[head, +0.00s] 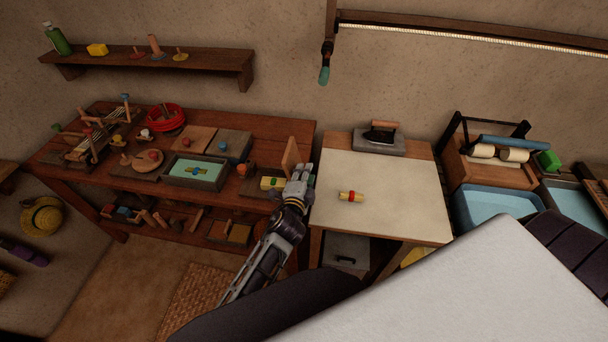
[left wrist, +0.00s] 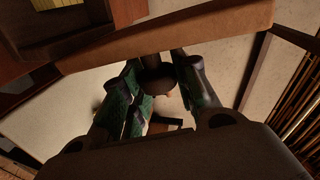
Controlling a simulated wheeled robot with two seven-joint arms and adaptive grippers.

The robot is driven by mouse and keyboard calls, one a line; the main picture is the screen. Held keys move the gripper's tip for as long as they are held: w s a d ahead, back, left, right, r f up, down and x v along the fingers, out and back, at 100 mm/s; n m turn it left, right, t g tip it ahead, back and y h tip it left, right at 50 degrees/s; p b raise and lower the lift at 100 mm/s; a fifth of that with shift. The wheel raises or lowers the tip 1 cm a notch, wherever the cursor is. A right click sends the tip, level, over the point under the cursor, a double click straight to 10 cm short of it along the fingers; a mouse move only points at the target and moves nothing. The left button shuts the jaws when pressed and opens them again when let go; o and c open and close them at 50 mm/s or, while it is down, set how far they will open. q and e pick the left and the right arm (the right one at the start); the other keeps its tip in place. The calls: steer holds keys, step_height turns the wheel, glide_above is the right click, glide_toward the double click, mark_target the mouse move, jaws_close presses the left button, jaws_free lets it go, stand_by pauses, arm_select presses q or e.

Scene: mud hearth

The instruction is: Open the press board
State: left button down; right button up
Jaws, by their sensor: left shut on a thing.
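The press board (head: 289,156) is a small wooden panel at the right end of the workbench. It stands raised, close to upright, beside a low wooden base that bears a yellow-green piece (head: 270,183). My left gripper (head: 301,174) is at the right side of the board. In the left wrist view its dark green-padded fingers (left wrist: 166,95) are closed around a dark round knob (left wrist: 154,82), just below the edge of the board (left wrist: 170,38). The fingers hide part of the knob. My right gripper does not show.

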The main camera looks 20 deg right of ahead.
arm_select(q)
steer(key=c, duration=1.1)
jaws_free()
steer(key=shift+o, duration=0.9)
steer(key=shift+w+d+r, duration=0.1)
steer(key=shift+w+r, duration=0.05)
steer(key=shift+r, duration=1.15)
steer(key=shift+w+d+r, duration=0.1)
steer(key=shift+r, duration=1.15)
steer(key=shift+w+d+r, duration=0.1)
steer(key=shift+w+r, duration=0.05)
steer(key=shift+r, duration=1.15)
steer(key=shift+s+a+r, duration=0.1)
steer(key=shift+s+r, duration=0.2)
steer(key=shift+r, duration=0.35)
steer(key=shift+s+a+r, duration=0.1)
steer(key=shift+s+r, duration=0.15)
steer(key=shift+r, duration=0.4)
steer(key=shift+c, duration=0.7)
steer(key=shift+w+f, duration=0.15)
steer(key=shift+w, duration=0.1)
steer(key=shift+s, duration=0.1)
